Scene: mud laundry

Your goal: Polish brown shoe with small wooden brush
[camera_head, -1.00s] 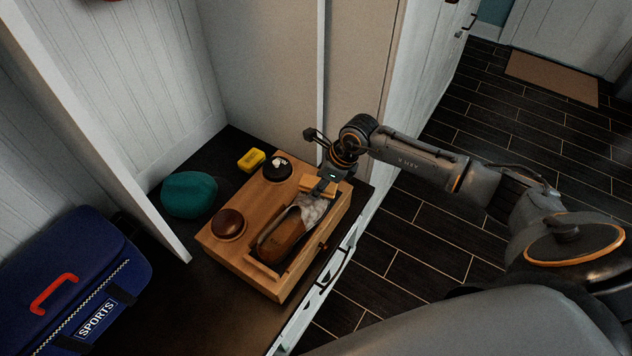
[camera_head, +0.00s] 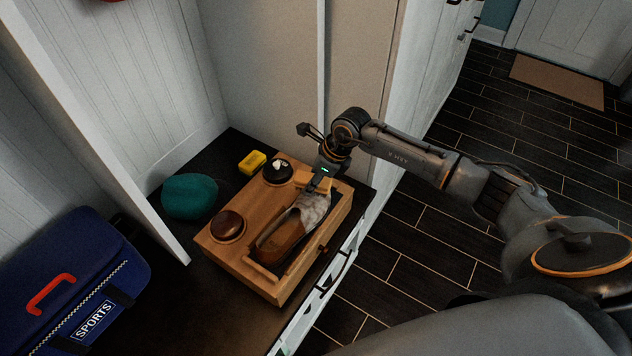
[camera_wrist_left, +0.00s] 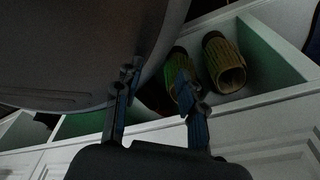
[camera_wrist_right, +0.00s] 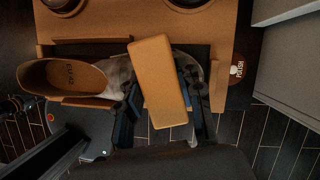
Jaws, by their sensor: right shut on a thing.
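The brown shoe (camera_head: 282,238) lies in a recess of the wooden shoe-care box (camera_head: 262,284). Its toe is covered by a pale grey patch (camera_head: 314,208). My right gripper (camera_head: 317,184) is over the toe end, shut on the small wooden brush (camera_wrist_right: 158,82). In the right wrist view the brush lies tilted across the toe, hiding part of it; the shoe's open heel (camera_wrist_right: 62,78) is at left. I cannot tell whether the bristles touch the shoe. My left gripper (camera_wrist_left: 157,88) shows only in the left wrist view, fingers apart and empty.
A brown round tin (camera_head: 228,225) and a dark round tin (camera_head: 277,171) sit on the box. A yellow block (camera_head: 252,161), a teal hat (camera_head: 190,196) and a blue sports bag (camera_head: 70,280) are nearby. A wall panel (camera_head: 275,80) stands close behind.

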